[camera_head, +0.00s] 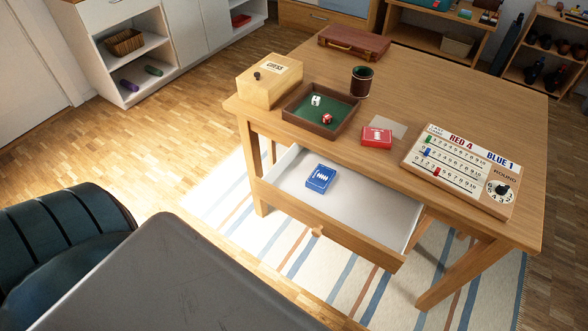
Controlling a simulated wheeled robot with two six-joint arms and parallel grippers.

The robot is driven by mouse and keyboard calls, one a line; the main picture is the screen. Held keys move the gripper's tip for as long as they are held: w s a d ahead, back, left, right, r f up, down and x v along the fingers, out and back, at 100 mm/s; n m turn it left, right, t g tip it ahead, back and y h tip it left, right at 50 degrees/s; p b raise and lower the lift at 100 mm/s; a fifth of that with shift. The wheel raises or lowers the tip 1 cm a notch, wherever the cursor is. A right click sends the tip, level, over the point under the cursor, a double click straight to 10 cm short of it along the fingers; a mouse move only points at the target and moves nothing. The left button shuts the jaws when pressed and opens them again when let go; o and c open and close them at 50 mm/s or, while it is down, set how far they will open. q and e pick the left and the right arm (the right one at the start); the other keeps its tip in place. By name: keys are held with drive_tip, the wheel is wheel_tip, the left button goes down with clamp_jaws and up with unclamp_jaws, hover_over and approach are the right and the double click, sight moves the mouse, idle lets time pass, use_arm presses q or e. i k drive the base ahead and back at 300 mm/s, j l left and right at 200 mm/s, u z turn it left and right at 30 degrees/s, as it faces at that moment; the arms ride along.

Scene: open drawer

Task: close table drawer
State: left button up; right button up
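The wooden table (450,80) has its drawer (375,206) pulled out towards me. The drawer has a white inside, a wooden front panel and a small round knob (317,231) near the middle of that front. A blue card box (321,179) lies in the drawer, left of its middle. Neither of my grippers shows in the head view.
On the tabletop are a chess box (268,81), a green-lined dice tray (338,135), a dark cup (361,80), a red card box (376,138), a scoreboard (462,170) and a brown case (353,43). A striped rug (292,244) lies under the drawer. Open floor lies left.

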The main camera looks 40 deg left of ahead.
sight(374, 220)
drive_tip(key=i+u, duration=0.15)
drive_tip(key=u, duration=0.2)
drive_tip(key=i+u, duration=0.1)
drive_tip(key=u, duration=0.25)
drive_tip(key=i+u, duration=0.1)
drive_tip(key=u, duration=0.25)
